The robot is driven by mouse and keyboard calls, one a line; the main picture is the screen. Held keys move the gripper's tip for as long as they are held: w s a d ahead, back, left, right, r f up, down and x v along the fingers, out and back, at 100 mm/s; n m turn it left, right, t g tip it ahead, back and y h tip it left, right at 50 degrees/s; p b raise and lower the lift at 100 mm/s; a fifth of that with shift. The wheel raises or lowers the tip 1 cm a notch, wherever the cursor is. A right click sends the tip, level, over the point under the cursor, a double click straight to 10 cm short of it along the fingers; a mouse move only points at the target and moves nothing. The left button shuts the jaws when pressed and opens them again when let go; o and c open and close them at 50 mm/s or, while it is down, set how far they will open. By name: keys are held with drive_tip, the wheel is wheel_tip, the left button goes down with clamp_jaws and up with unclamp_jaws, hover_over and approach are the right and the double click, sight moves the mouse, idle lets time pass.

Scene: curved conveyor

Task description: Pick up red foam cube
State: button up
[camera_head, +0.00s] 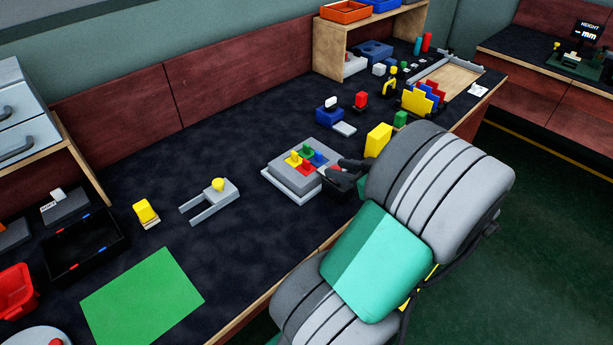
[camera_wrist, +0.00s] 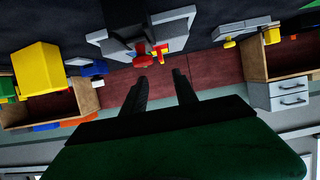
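My gripper (camera_head: 345,170) reaches over the table beside the grey board with coloured pegs (camera_head: 277,180). In the wrist view its two dark fingers (camera_wrist: 161,80) stand apart with nothing between them. A small red piece (camera_wrist: 143,58) shows just beyond the fingertips in the wrist view, next to a dark object; I cannot tell whether it is the foam cube. My arm hides part of the table around the gripper.
A yellow block (camera_head: 378,140) stands right of the gripper, also in the wrist view (camera_wrist: 40,68). Yellow and blue upright pieces (camera_head: 420,100) and a wooden shelf (camera_head: 335,50) are behind. A two-pronged grey holder (camera_head: 212,200) and green mat (camera_head: 142,300) lie left, with free table between.

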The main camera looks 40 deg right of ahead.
sight(308, 161)
drive_tip(key=x, duration=1)
drive_tip(key=shift+w+a+f, duration=0.2)
drive_tip(key=shift+w, duration=0.15)
clamp_jaws()
idle(0.8)
